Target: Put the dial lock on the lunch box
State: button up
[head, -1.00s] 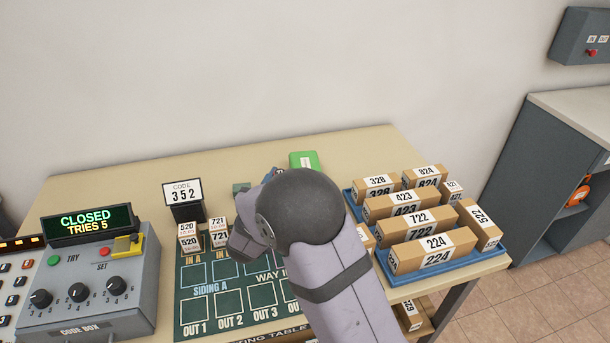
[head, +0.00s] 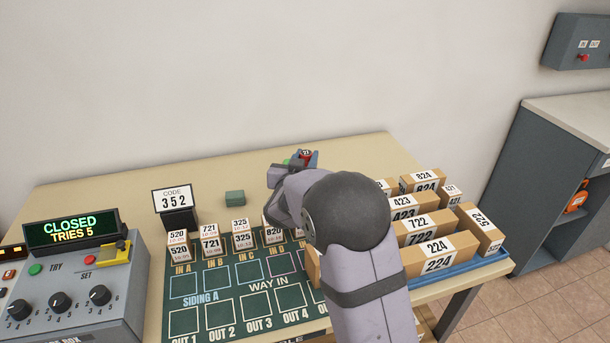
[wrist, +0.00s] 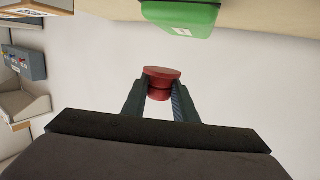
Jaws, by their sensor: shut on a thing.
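The dial lock (wrist: 160,83) is a red round piece. My gripper (wrist: 160,100) is shut on it, with one finger on each side, in the wrist view. In the head view the red dial lock (head: 305,154) shows small at my gripper (head: 304,160), above the back right of the table. The green lunch box (wrist: 182,16) is at the top of the wrist view, apart from the lock in the picture. In the head view only a sliver of the lunch box (head: 287,161) shows; my arm hides the rest.
A blue tray (head: 466,267) of numbered cartons is to the right, partly behind my arm. Numbered boxes stand along a dark green siding board (head: 215,283). A code card (head: 172,200), a small dark green block (head: 235,198) and the code box (head: 75,290) are left. The table's back left is clear.

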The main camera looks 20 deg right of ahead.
jog(key=shift+f, duration=2.85)
jog(key=shift+f, duration=0.1)
jog(key=o, duration=1.1)
jog(key=shift+c, duration=0.2)
jog(key=b+v, duration=0.1)
jog(key=v, duration=1.1)
